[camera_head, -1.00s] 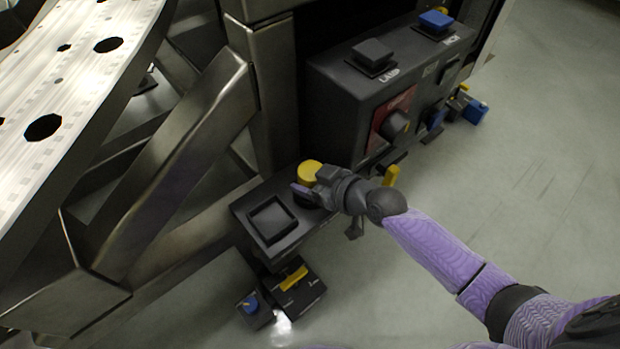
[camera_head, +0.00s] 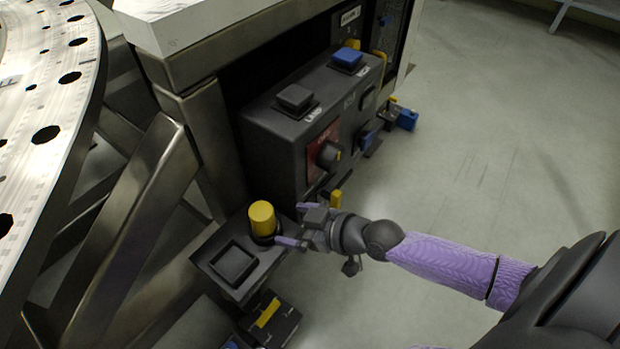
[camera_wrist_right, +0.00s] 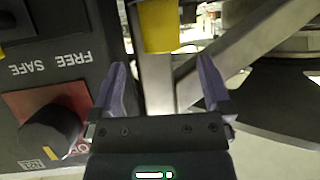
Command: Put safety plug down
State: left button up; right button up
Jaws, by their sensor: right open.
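The safety plug is a yellow cylinder (camera_head: 262,219). It stands upright in a dark round seat on the low black box (camera_head: 207,262), beside a square black recess. My right gripper (camera_head: 288,224) is just to the right of the plug, with its purple fingers apart and pointing toward it. In the right wrist view the open fingers (camera_wrist_right: 162,88) have empty space between them. The yellow plug (camera_wrist_right: 160,26) shows beyond the fingertips at the top, apart from them. My left gripper is not in view.
A black control box (camera_head: 270,130) with a red panel and dark knob (camera_head: 328,155) stands behind the gripper. A blue button (camera_head: 347,58) is on its top. The metal frame (camera_head: 135,235) and turret plate (camera_head: 45,130) fill the left. Floor at right is clear.

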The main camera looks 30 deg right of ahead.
jog(key=s+d+f+m+g+h, duration=0.25)
jog(key=s+d+f, duration=0.25)
jog(key=s+f, duration=0.5)
jog(key=s+d+f+m+g+h, duration=0.1)
jog(key=s+d+f+g+h, duration=0.3)
jog(key=s+f, duration=0.65)
jog(key=s+a+f+g, duration=0.2)
jog(key=s+g, duration=0.1)
jog(key=s, duration=0.9)
jog(key=s+a+f+g, duration=0.2)
jog(key=s+f+g, duration=0.1)
jog(key=s, duration=0.9)
jog(key=shift+s+a+g+h+p, duration=0.2)
jog(key=shift+s+g+h+p, duration=0.2)
jog(key=shift+g, duration=0.15)
